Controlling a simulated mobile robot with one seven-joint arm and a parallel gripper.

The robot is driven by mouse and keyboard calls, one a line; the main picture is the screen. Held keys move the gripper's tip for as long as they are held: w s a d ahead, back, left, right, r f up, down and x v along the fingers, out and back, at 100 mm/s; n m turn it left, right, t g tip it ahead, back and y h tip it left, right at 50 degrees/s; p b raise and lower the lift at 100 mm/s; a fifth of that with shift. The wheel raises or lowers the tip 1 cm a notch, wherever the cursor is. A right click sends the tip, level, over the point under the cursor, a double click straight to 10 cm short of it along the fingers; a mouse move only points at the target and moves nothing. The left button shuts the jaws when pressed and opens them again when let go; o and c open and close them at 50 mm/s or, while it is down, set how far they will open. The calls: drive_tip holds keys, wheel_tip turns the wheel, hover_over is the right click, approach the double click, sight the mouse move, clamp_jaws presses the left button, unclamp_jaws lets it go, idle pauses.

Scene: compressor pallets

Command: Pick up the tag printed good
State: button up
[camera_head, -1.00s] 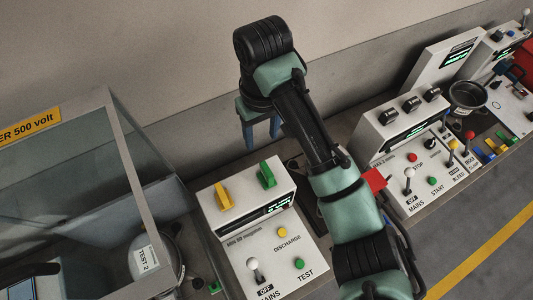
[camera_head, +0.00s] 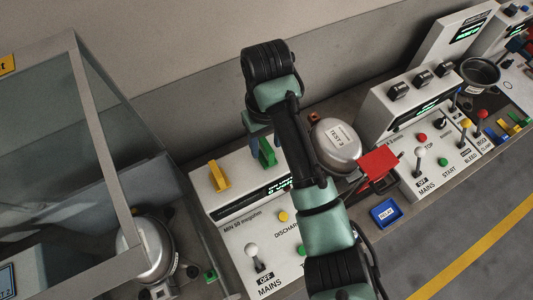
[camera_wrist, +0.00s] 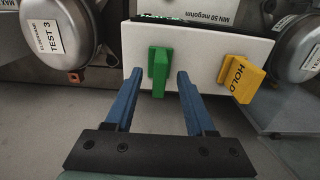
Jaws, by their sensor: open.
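A green tag (camera_head: 267,152) stands upright on top of the white megohm test box (camera_head: 240,197). In the wrist view the green tag (camera_wrist: 159,72) is turned so that I cannot read any print on it. A yellow tag (camera_head: 219,177) stands to its left on the same box; in the wrist view the yellow tag (camera_wrist: 240,80) reads HOLD. My gripper (camera_wrist: 156,78) is open and empty. Its blue fingers point toward the green tag, one to each side of it in the picture. In the head view my gripper (camera_head: 258,130) is just behind the green tag, which my arm partly covers.
A round compressor marked TEST 3 (camera_head: 335,146) sits right of my arm, beside a red plate (camera_head: 379,163) and a blue tray (camera_head: 386,212). A glass-sided enclosure (camera_head: 70,130) with another compressor stands at left. A second switch panel (camera_head: 410,120) is at right.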

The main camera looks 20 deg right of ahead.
drive_tip(key=shift+f, duration=0.85)
clamp_jaws()
drive_tip(key=shift+r, duration=0.15)
